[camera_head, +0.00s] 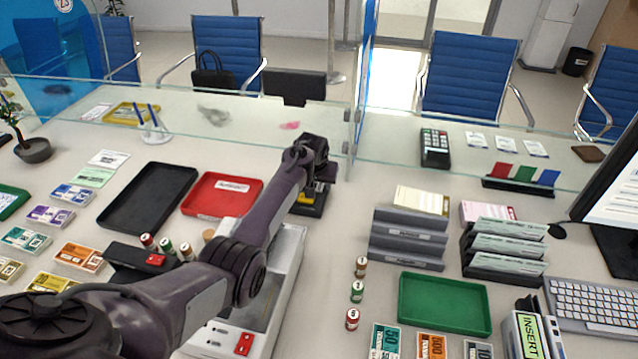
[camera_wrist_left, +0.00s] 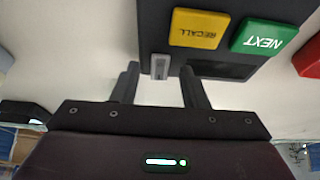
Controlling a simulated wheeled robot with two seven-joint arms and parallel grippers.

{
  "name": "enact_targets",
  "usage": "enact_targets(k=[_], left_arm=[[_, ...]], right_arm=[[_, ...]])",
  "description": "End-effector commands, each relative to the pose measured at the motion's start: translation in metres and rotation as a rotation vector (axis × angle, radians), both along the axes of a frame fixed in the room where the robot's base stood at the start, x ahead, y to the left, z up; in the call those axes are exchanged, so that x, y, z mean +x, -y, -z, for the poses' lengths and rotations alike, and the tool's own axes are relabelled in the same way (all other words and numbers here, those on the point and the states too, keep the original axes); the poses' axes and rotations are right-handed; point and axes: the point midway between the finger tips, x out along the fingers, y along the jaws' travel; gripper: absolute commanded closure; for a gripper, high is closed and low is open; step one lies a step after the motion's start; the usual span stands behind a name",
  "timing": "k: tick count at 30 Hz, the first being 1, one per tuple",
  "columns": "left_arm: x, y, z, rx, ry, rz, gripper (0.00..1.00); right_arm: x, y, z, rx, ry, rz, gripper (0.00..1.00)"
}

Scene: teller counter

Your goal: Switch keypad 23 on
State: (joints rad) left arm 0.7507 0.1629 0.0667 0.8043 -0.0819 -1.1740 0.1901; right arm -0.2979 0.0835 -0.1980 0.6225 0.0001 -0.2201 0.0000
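The keypad (camera_head: 308,205) is a dark box on the counter, partly hidden behind my left arm in the head view. In the left wrist view the keypad (camera_wrist_left: 150,20) shows a yellow RECALL button (camera_wrist_left: 195,28), a green NEXT button (camera_wrist_left: 263,40) and a small light grey switch (camera_wrist_left: 160,66) at its edge. My left gripper (camera_head: 317,165) is over the keypad. In the wrist view its two fingers (camera_wrist_left: 160,78) are apart, one on each side of the switch, with nothing held. Whether a finger touches the keypad cannot be told. My right gripper is not in view.
A glass screen (camera_head: 250,108) runs behind the keypad. A red tray (camera_head: 222,208) and a black tray (camera_head: 148,198) lie to the left. Grey stacked holders (camera_head: 408,240) and a green tray (camera_head: 443,304) stand to the right. Small rolls (camera_head: 357,291) stand on the counter.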

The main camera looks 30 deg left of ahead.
Motion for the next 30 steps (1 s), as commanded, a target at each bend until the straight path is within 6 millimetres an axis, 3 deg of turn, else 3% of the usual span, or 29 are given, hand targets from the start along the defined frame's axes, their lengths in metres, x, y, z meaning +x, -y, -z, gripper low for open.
enact_targets(k=[8,18,25,30], left_arm=[[0.001,0.000,0.001,0.000,0.000,0.000,0.60],[0.001,0.000,0.001,0.000,0.000,0.000,1.00],[0.004,-0.001,0.003,-0.009,-0.034,-0.001,1.00],[0.008,-0.002,0.006,-0.035,-0.132,-0.002,1.00]], right_arm=[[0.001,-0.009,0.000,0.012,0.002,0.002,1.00],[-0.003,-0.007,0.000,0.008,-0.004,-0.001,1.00],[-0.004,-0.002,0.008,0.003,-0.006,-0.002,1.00],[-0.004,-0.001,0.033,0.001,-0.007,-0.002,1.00]])
